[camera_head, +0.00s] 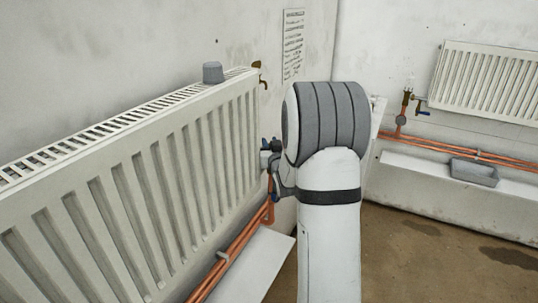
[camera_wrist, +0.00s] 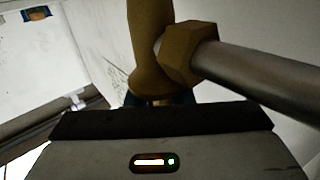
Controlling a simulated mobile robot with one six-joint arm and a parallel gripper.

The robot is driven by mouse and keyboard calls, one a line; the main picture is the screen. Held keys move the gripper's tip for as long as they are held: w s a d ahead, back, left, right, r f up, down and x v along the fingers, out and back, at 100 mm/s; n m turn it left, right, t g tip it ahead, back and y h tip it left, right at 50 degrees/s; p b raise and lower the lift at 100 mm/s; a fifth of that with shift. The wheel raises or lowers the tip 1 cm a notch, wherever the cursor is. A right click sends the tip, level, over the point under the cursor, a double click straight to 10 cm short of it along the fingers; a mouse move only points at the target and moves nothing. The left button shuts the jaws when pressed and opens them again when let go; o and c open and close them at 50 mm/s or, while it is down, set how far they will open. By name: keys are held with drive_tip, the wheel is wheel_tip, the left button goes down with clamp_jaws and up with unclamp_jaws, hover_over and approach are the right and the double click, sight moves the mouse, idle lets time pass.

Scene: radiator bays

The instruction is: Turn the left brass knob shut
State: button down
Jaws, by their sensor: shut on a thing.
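The left radiator (camera_head: 150,190) fills the left of the head view. My gripper (camera_head: 271,158) is at its right end, beside the copper pipes, and my arm hides part of this spot. In the wrist view a brass valve body (camera_wrist: 150,45) with a hexagonal brass nut (camera_wrist: 188,55) stands just beyond my gripper's edge, joined to a grey metal pipe (camera_wrist: 265,82). My gripper is shut on the left brass knob at the foot of this body. The knob is almost fully hidden, and its turn angle cannot be told.
A grey cup-like object (camera_head: 213,72) stands on the left radiator, near a small brass fitting (camera_head: 261,75). Copper pipes (camera_head: 240,245) run below. Another radiator (camera_head: 490,85) with a blue-handled valve (camera_head: 423,113) and a grey tray (camera_head: 474,172) are at right. The brown floor (camera_head: 420,265) has dark patches.

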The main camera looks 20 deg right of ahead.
drive_tip(key=shift+f+m+h+b, duration=0.2)
drive_tip(key=shift+m+h+b, duration=0.3)
drive_tip(key=shift+h+b, duration=0.15)
drive_tip(key=shift+s+d+r+h, duration=0.1)
drive_tip(key=shift+h, duration=0.15)
drive_tip(key=c, duration=1.3)
unclamp_jaws()
drive_tip(key=shift+r, duration=0.1)
wheel_tip(320, 180, up, 10)
drive_tip(key=shift+p, duration=0.9)
